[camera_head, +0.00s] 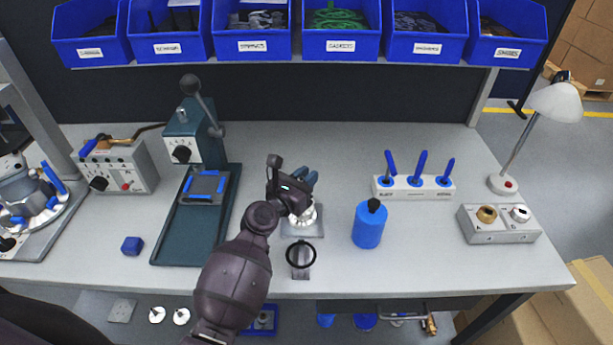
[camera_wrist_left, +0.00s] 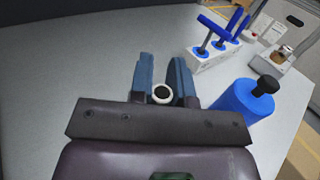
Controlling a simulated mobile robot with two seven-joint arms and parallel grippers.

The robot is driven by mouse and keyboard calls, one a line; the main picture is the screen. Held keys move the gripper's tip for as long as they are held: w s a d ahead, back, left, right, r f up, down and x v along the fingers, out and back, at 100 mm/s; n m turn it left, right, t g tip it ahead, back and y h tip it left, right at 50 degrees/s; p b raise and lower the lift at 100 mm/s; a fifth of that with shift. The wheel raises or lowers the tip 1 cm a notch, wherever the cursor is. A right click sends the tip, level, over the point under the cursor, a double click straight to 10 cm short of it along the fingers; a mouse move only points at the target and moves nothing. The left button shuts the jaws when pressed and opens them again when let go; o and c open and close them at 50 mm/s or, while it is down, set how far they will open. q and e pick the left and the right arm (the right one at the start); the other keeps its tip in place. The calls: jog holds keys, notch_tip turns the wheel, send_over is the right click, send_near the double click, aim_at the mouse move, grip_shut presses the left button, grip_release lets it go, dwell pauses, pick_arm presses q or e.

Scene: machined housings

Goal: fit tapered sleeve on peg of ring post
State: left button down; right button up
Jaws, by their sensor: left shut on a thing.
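My left gripper (camera_head: 296,190) reaches over the middle of the table. In the left wrist view its two blue-grey fingers (camera_wrist_left: 163,85) are shut on a small pale ring-topped part with a dark hole, which looks like the tapered sleeve (camera_wrist_left: 162,94). In the head view, a silvery round part (camera_head: 306,215) shows just below the gripper, above a grey square plate (camera_head: 290,230); I cannot tell whether it touches the plate. A grey stand with a black ring (camera_head: 300,253) is just in front of the plate. The gripper partly hides this area. My right gripper is not in view.
A blue bottle with a black cap (camera_head: 368,226) stands to the right. Behind it is a rack with blue-handled tools (camera_head: 413,188). A dark green lever press (camera_head: 180,235) stands left, with a small blue block (camera_head: 132,246) beside it. The front right table is clear.

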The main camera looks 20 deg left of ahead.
pick_arm(q)
jog(key=shift+f+b, duration=0.6)
jog(key=shift+f, duration=0.25)
dwell(0.6)
jog(key=c, duration=1)
grip_release()
jog(key=v, duration=1)
jog(key=shift+s, duration=0.4)
jog(key=shift+a, duration=0.15)
